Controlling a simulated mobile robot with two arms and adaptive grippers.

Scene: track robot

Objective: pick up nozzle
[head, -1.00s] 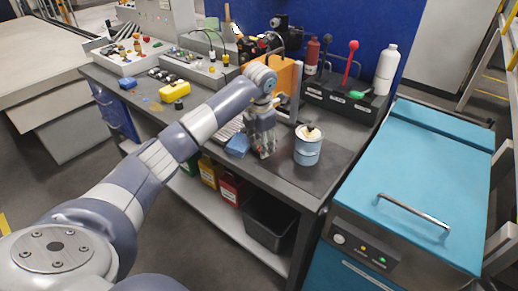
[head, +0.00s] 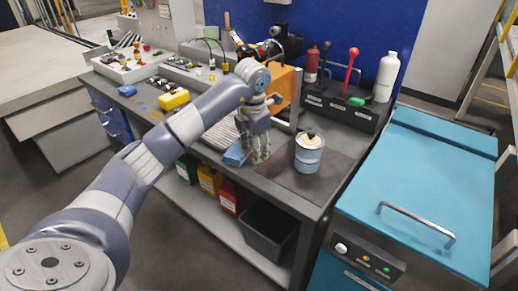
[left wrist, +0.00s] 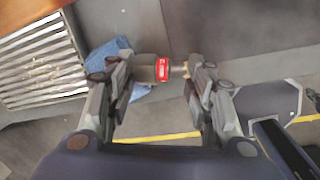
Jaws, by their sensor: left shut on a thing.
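The nozzle (left wrist: 163,69) is a small piece with a grey body, a red band and a thin metal tip. In the left wrist view it lies across the gap between the two fingers of my left gripper (left wrist: 155,74), which is shut on it. In the head view my left gripper (head: 259,158) points down at the front part of the workbench, between a blue cloth and a tin. The nozzle cannot be made out in the head view. My right gripper is not in view.
The blue cloth (head: 235,155) lies just left of the gripper, and the tin (head: 309,156) stands to its right on the workbench (head: 285,188). An orange machine (head: 284,88) is behind. A blue cabinet (head: 440,185) is beside the bench.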

